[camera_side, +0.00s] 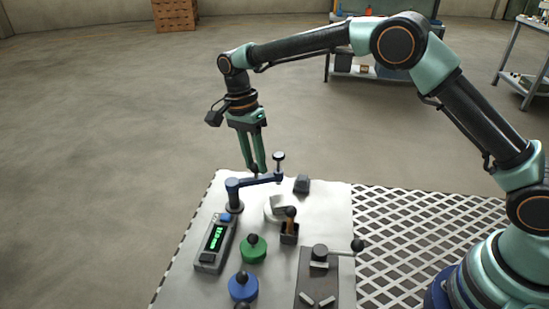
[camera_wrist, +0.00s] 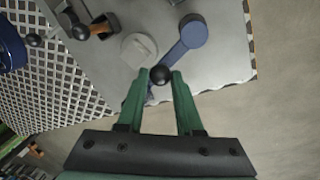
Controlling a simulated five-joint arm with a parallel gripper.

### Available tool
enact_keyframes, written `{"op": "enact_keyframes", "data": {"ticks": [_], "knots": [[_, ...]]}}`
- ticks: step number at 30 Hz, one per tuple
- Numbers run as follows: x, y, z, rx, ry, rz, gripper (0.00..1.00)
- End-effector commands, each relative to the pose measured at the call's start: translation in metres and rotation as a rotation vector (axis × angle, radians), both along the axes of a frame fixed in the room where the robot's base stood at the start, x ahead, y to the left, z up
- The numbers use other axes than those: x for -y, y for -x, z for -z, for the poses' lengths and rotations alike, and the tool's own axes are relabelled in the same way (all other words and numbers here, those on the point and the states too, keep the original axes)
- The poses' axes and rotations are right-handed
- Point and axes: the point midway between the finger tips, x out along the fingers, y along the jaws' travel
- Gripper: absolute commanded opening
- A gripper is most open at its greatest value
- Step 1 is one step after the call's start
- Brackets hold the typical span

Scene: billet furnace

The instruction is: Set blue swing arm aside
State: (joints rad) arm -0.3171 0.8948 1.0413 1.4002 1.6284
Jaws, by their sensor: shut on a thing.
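The blue swing arm (camera_side: 262,181) runs from an upright blue post (camera_side: 234,197) on the grey plate toward the right, and a short post with a dark top stands at its far end. In the wrist view the swing arm (camera_wrist: 187,40) slants down from its round pivot to between my fingers, where its far end is partly hidden. My gripper (camera_side: 256,170) points down over the middle of the arm. In the wrist view my gripper (camera_wrist: 160,77) has its green fingers on either side of a black ball knob (camera_wrist: 160,75), shut on it.
A pale round piece (camera_side: 277,208), a small dark block (camera_side: 302,185) and a dark holder with a brown-handled tool (camera_side: 290,232) are close by. A green knob (camera_side: 253,250), a blue knob (camera_side: 243,287), a display box (camera_side: 215,245) and a lever plate (camera_side: 320,285) stand nearer.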

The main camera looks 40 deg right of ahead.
Motion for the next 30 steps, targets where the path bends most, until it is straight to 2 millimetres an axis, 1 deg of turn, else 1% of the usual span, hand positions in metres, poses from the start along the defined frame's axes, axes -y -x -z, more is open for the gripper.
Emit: {"op": "enact_keyframes", "data": {"ticks": [1, 3, 9, 15, 21, 30], "knots": [[-0.001, -0.005, -0.002, 0.010, -0.012, -0.041, 0.00], [0.000, -0.009, -0.002, 0.006, -0.023, -0.099, 0.00], [0.000, -0.017, -0.002, 0.002, -0.052, -0.250, 0.00], [-0.002, -0.023, -0.002, 0.000, -0.073, -0.363, 0.00], [-0.003, -0.026, -0.002, 0.001, -0.085, -0.431, 0.00], [-0.004, -0.027, -0.002, 0.000, -0.090, -0.457, 0.00]]}}
